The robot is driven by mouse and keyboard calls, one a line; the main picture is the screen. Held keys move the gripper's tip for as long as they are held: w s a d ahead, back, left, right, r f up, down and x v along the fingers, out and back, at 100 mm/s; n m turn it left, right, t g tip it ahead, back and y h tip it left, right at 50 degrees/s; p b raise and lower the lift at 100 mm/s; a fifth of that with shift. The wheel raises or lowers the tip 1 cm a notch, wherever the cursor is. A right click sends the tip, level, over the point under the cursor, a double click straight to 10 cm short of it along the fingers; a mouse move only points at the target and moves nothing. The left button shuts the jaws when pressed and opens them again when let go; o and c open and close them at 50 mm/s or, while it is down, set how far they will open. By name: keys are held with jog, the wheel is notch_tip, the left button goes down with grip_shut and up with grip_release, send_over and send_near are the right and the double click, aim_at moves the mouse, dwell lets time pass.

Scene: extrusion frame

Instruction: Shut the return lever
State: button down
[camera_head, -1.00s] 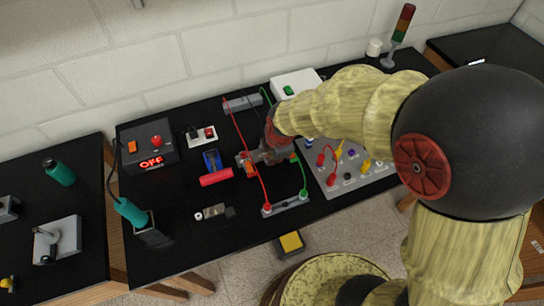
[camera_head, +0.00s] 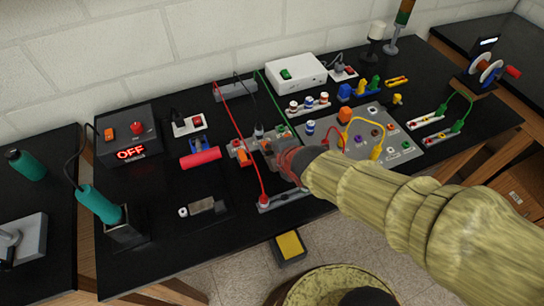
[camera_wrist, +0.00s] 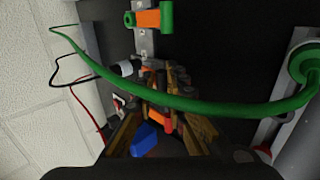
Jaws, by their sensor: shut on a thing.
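A grey connector block with orange levers (camera_head: 240,153) stands mid-table in the head view. Farther right on it is a green-tipped part (camera_head: 282,130). I cannot read which lever is the return one.
The green cable (camera_wrist: 180,100) crosses right over my fingers. A grey panel with plugs (camera_head: 365,135) lies right, and a red cylinder (camera_head: 200,158) left.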

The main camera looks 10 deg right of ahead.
jog(key=shift+s+f+t+y+b, duration=0.15)
jog(key=shift+f+t+b, duration=0.35)
jog(key=shift+b, duration=0.75)
jog(key=shift+s+f+t+y+b, duration=0.1)
jog(key=shift+f+t+y+b, duration=0.2)
jog(key=shift+t+b, duration=0.65)
jog(key=shift+g, duration=0.25)
jog(key=c, duration=1.8)
grip_release()
jog(key=shift+w+r, duration=0.1)
jog(key=shift+o, duration=0.2)
jog(key=v, duration=1.2)
